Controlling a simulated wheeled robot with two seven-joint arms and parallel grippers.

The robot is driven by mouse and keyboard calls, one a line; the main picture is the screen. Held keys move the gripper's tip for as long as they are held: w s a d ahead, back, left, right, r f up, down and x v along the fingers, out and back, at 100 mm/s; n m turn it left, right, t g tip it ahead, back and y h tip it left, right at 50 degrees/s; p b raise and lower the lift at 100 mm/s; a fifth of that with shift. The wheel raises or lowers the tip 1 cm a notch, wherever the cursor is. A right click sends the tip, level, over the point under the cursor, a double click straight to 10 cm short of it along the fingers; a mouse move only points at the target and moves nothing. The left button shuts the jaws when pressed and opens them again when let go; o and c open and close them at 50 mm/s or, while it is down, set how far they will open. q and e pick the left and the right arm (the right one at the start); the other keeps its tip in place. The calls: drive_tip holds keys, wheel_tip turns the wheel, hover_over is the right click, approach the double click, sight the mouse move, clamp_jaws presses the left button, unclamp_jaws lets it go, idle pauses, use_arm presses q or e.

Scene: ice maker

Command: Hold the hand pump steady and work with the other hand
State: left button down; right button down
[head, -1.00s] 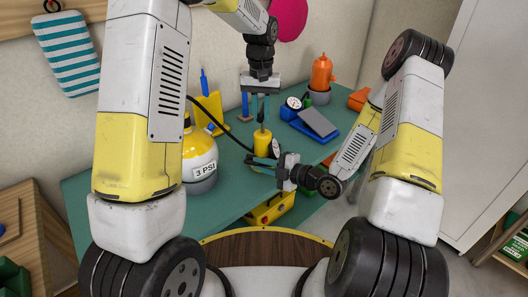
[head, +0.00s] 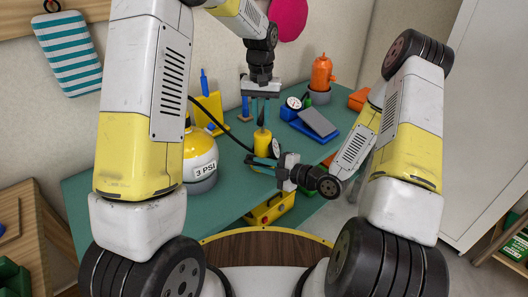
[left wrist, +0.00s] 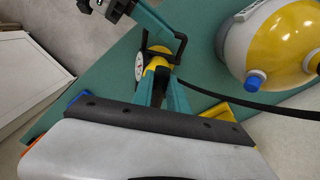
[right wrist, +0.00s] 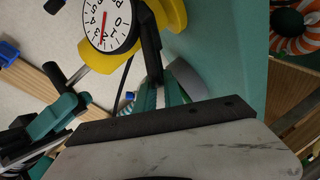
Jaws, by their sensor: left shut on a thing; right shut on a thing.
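The yellow hand pump (head: 262,142) stands upright near the front edge of the green table. Its white dial gauge shows in the left wrist view (left wrist: 150,77) and close up in the right wrist view (right wrist: 110,24), where a red needle is visible. The exact grip there is partly hidden.
A yellow and white tank (head: 199,158) marked "3 PSI" stands left of the pump. A black hose (head: 226,136) runs close by. A grey and blue device (head: 317,125) and an orange bottle (head: 322,74) stand behind to the right. The table's front edge is near.

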use_arm(q)
drive_tip(key=shift+f, duration=0.5)
drive_tip(key=c, duration=1.7)
unclamp_jaws()
drive_tip(key=shift+w+f, duration=0.1)
drive_tip(key=shift+f, duration=0.05)
drive_tip(key=o, duration=0.4)
drive_tip(key=shift+r, duration=3.55)
drive_tip(key=shift+r, duration=3.5)
drive_tip(key=shift+r, duration=3.5)
